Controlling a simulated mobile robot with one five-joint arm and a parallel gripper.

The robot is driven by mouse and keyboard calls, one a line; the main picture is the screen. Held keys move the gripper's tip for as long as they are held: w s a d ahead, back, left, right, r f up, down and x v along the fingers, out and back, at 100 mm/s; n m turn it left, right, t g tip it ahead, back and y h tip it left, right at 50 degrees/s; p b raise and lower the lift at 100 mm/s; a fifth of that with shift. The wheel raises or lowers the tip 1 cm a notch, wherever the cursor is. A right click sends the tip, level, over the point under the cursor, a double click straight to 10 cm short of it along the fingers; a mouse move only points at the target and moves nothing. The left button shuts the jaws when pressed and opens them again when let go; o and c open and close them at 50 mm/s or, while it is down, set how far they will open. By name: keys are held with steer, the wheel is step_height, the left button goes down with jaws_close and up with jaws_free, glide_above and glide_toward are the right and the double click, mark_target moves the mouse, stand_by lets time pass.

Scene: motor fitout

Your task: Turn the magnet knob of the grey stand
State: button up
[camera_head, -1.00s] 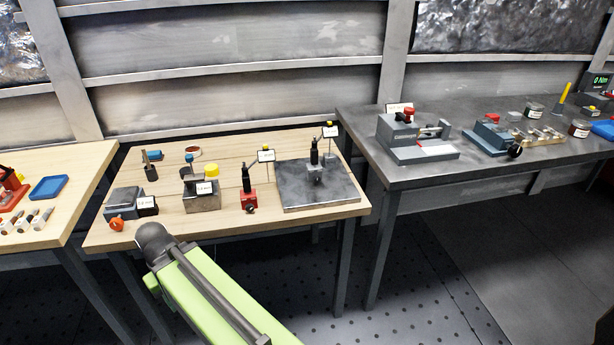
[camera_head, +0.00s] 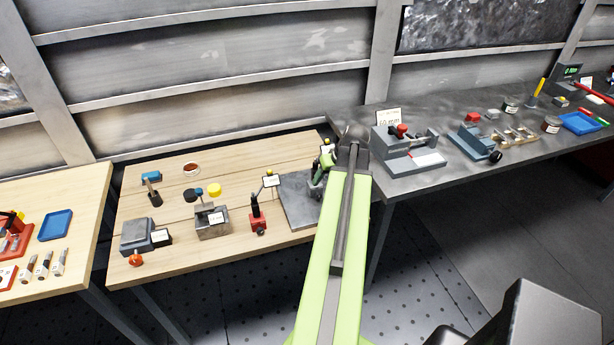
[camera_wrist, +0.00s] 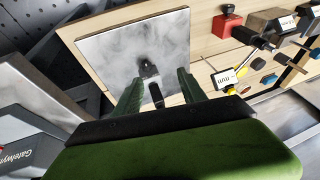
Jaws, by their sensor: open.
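The grey stand (camera_wrist: 148,68) stands on the steel plate (camera_wrist: 100,47), which also shows in the head view (camera_head: 294,205). In the wrist view its small dark base and black post appear between the fingers of my gripper (camera_wrist: 158,80). My gripper is open, with one green finger on each side of the stand in the picture. I cannot tell whether a finger touches it. The magnet knob is not clear. In the head view my arm covers most of the stand. A separate red stand (camera_head: 258,222) is left of the plate.
A grey block (camera_head: 212,222) with a card and a dark box (camera_head: 137,236) sit farther left on the wooden table. A dark grey bench (camera_head: 408,187) with a grey fixture (camera_head: 392,143) is close on the right.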

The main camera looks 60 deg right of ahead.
steer(key=s+d+r, duration=0.2)
steer(key=s+d, duration=0.1)
steer(key=b, duration=1.6)
glide_toward(320, 196)
steer(key=shift+m, duration=0.3)
steer(key=x, duration=0.9)
steer(key=shift+r+p, duration=0.1)
steer(key=shift+p, duration=0.2)
jaws_close()
